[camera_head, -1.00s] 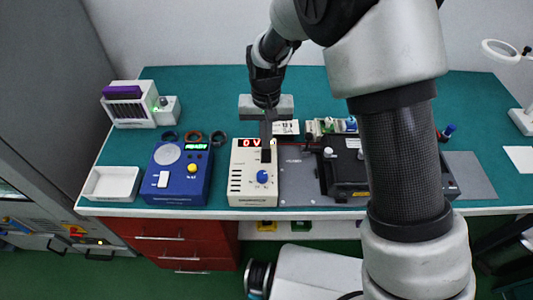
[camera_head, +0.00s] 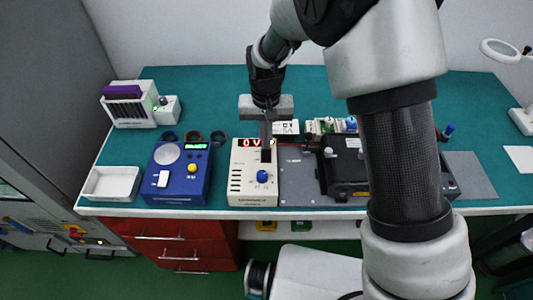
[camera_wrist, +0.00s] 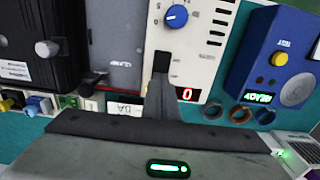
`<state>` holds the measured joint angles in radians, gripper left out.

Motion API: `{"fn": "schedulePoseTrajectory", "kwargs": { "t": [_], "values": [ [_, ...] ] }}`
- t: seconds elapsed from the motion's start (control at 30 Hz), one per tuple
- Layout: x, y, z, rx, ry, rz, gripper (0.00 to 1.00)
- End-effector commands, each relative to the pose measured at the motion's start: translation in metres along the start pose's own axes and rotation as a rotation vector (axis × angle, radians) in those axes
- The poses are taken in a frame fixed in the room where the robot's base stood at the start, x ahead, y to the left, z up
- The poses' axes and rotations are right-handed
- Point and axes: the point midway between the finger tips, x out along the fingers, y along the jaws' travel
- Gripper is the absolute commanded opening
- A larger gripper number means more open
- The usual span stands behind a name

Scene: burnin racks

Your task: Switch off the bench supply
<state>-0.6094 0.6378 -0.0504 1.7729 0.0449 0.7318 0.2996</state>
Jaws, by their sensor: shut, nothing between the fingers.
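The bench supply (camera_head: 240,178) is a cream box standing at the front of the green bench, with a red display (camera_head: 249,143) and a blue knob (camera_head: 262,176). The display reads "0 V" in the head view. My gripper (camera_head: 267,150) is shut and empty, its fingertips over the upper right of the supply's face, beside the display. In the wrist view, the supply (camera_wrist: 200,45) shows its blue knob, vents and red "0", and my gripper's fingertips (camera_wrist: 161,62) reach its face.
A blue instrument (camera_head: 180,180) with a green display stands left of the supply. A black fixture (camera_head: 345,165) lies on a grey plate (camera_head: 298,185) to the right. A white tray (camera_head: 110,184) is at the far left. Cable rings (camera_head: 193,137) lie behind the blue instrument.

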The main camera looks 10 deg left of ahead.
Motion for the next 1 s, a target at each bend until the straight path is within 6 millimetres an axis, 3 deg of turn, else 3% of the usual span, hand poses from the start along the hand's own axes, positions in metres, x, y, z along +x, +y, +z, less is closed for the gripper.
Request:
{"fn": "schedulePoseTrajectory", "kwargs": {
  "t": [0.83,1.0],
  "values": [
    [0.014,0.0,0.0,0.0,-0.001,0.0,0.0],
    [0.009,0.0,0.0,0.0,-0.001,0.0,0.0]
  ]
}}
